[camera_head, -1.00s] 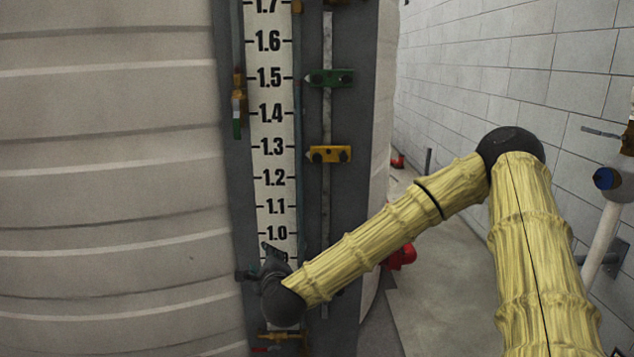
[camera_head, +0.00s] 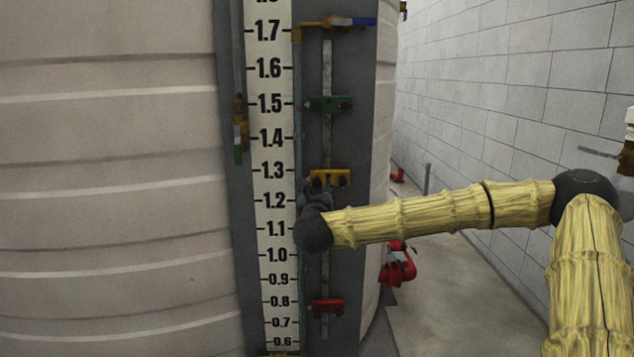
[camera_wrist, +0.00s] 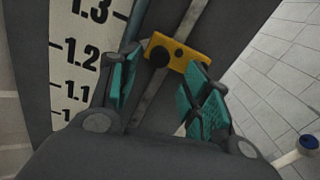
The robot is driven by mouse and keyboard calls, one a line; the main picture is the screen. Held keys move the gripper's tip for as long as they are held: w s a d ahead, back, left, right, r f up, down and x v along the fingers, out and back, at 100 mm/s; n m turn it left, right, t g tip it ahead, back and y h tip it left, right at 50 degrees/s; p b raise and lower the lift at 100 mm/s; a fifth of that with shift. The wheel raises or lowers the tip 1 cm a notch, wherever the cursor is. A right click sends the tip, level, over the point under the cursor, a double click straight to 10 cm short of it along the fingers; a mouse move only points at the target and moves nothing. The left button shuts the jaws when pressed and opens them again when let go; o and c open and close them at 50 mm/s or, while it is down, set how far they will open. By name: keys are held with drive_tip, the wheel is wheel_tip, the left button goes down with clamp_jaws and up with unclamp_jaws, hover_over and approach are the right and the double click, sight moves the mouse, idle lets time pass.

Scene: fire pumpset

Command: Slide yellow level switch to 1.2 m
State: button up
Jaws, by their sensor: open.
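The yellow level switch (camera_head: 328,178) sits on a grey vertical rail (camera_head: 327,78), a little below the 1.3 mark on the white level scale (camera_head: 269,120). In the wrist view the yellow switch (camera_wrist: 180,55) lies ahead of my gripper (camera_wrist: 160,78), whose teal pads are spread apart. Its two dark knobs face me. In the head view my gripper (camera_head: 318,196) is just below the switch, partly hidden by my own wrist. I cannot tell if a pad touches the switch.
A green switch (camera_head: 328,103) sits near 1.5 and a red switch (camera_head: 326,306) near 0.8 on the same rail. A blue-handled valve (camera_head: 345,21) is above. Open floor lies right.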

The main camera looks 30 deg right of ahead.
sight(317, 184)
drive_tip(key=shift+p+x, duration=1)
drive_tip(key=shift+x, duration=2)
drive_tip(key=shift+c, duration=0.2)
clamp_jaws()
